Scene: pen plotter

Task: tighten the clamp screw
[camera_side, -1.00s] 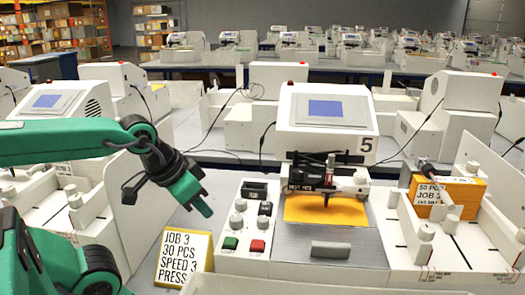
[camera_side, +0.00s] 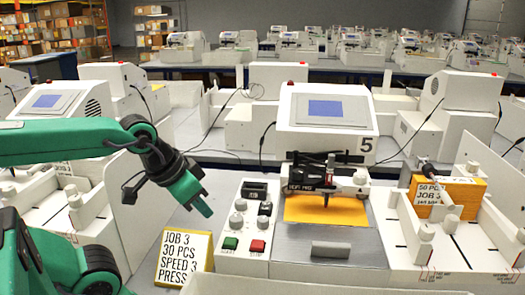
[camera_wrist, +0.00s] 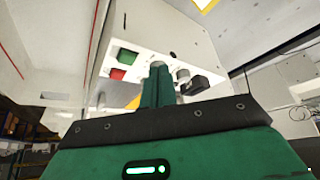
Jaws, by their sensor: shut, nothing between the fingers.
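The pen plotter (camera_side: 325,130), marked 5, stands right of centre in the side view. Its dark pen carriage (camera_side: 315,182) sits over a yellow sheet (camera_side: 310,212), with an upright pen (camera_side: 328,172) in it. A small pale knob (camera_side: 360,178) shows at the carriage's right; I cannot tell surely whether it is the clamp screw. My gripper (camera_side: 206,210) is shut and empty, pointing down and right, left of the control panel and well apart from the carriage. In the wrist view its closed fingers (camera_wrist: 158,80) show in front of the panel.
The control panel (camera_side: 240,195) has knobs, a green button (camera_side: 230,243) and a red button (camera_side: 257,246). A job card (camera_side: 185,257) stands below my gripper. A grey bar (camera_side: 330,249) lies before the yellow sheet. A stack of yellow cards (camera_side: 462,192) stands at right.

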